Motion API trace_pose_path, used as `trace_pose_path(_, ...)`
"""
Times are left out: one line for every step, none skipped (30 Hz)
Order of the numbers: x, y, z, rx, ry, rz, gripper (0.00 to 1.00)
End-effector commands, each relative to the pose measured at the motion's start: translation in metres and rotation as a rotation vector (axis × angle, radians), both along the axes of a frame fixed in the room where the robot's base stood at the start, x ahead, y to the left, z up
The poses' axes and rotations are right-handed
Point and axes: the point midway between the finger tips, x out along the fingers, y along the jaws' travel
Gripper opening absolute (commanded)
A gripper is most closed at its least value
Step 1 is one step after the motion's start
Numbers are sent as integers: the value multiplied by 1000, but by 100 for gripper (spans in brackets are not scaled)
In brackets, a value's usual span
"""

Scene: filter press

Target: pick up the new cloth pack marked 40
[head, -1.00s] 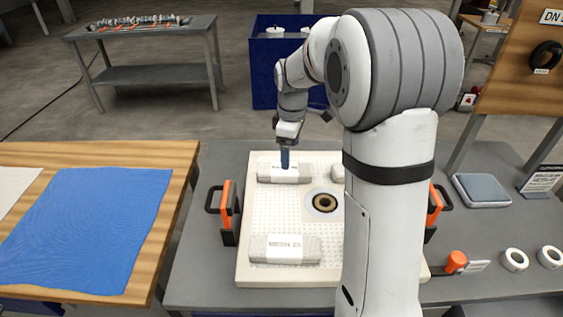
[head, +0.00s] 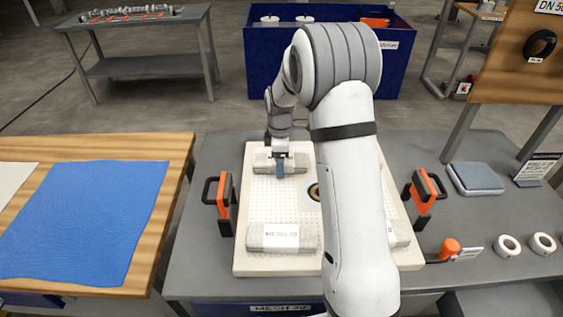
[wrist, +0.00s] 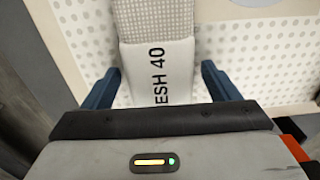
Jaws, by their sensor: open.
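The cloth pack marked 40 (wrist: 140,62) is a pale grey block with a white label. In the wrist view its label reads "ESH 40", with the first letter hidden by my wrist. In the head view the pack (head: 263,162) lies at the far left of the white perforated plate (head: 246,205). My gripper (wrist: 160,68) is open, with one blue finger on each side of the pack. In the head view my gripper (head: 280,167) is right at the pack. I cannot tell whether the fingers touch it.
Another pack (head: 270,237) lies at the plate's front left; a third (head: 399,233) is partly behind my arm. Orange-black handles (head: 226,198) (head: 422,192) flank the plate. A blue cloth (head: 85,220) covers the wooden table at left. A blue bin (head: 350,70) stands behind.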

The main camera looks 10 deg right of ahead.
Motion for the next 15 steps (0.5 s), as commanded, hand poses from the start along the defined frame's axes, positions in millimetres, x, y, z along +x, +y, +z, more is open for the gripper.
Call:
trace_pose_path(0,0,-2,0,0,0,82)
trace_pose_path(0,0,-3,0,-1,-1,82)
trace_pose_path(0,0,-3,0,-1,-1,82)
trace_pose_path(0,0,-3,0,-1,-1,82)
trace_pose_path(0,0,-3,0,-1,-1,82)
trace_pose_path(0,0,-3,0,-1,-1,82)
trace_pose_path(0,-1,-3,0,-1,-1,82)
trace_pose_path(0,-1,-3,0,-1,-1,80)
trace_pose_path(0,-1,-3,0,-1,-1,77)
trace_pose_path(0,-1,-2,0,-1,-2,74)
trace_pose_path(0,-1,-2,0,-1,-2,72)
trace_pose_path(0,-1,-2,0,-1,-2,69)
trace_pose_path(0,-1,-2,0,-1,-2,66)
trace_pose_path(0,-1,-2,0,-1,-2,64)
trace_pose_path(0,-1,-2,0,-1,-2,61)
